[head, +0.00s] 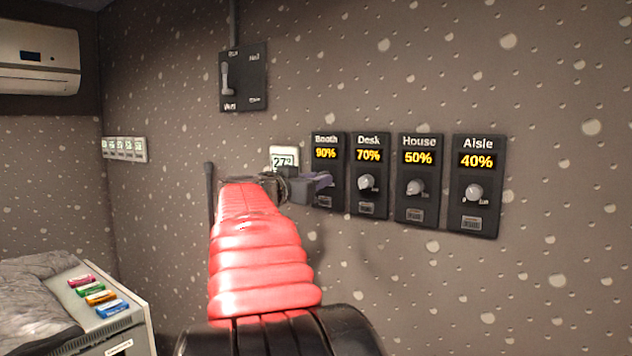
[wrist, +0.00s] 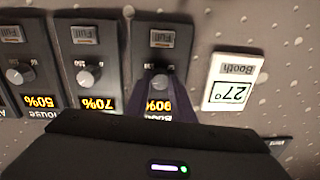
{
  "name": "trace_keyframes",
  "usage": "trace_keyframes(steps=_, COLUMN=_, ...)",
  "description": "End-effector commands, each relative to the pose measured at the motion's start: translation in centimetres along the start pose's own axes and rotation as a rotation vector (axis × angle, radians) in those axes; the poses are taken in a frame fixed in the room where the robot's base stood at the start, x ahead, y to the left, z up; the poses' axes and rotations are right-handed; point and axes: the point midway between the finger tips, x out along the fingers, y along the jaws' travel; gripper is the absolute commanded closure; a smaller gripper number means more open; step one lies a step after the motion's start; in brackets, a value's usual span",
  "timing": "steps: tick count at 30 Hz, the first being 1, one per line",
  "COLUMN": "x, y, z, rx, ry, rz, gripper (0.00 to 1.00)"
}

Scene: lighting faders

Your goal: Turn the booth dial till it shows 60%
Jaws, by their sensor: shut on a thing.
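The booth dial panel (head: 326,145) is on the wall, leftmost of the row of dimmer panels, and its display reads 90%. Its knob is hidden behind my gripper in the head view. My gripper (head: 322,181) reaches to the booth panel at knob height. In the wrist view my gripper (wrist: 158,82) has its dark fingers closed at the booth panel (wrist: 163,22), shut on the knob, which they mostly cover. The panel appears upside down there, and its display is partly covered.
To the right are the Desk panel (head: 369,155) at 70%, House panel (head: 418,158) at 50% and Aisle panel (head: 478,162) at 40%. A white thermostat (wrist: 234,82) reading 27° is close beside Booth. A lever switch box (head: 243,77) is above. A cabinet (head: 120,325) stands lower left.

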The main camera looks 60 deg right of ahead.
Motion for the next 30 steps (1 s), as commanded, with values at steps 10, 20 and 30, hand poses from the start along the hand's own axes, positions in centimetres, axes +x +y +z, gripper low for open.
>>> trace_keyframes(steps=10, x=0.07, y=-0.09, z=-0.22, rx=-0.17, ry=-0.006, rz=-0.002, gripper=1.0)
trace_keyframes(steps=20, x=0.06, y=-0.16, z=-0.33, rx=-0.46, ry=-0.022, rz=-0.001, gripper=1.0)
trace_keyframes(steps=30, x=0.04, y=-0.24, z=-0.42, rx=-0.782, ry=-0.039, rz=0.002, gripper=1.0)
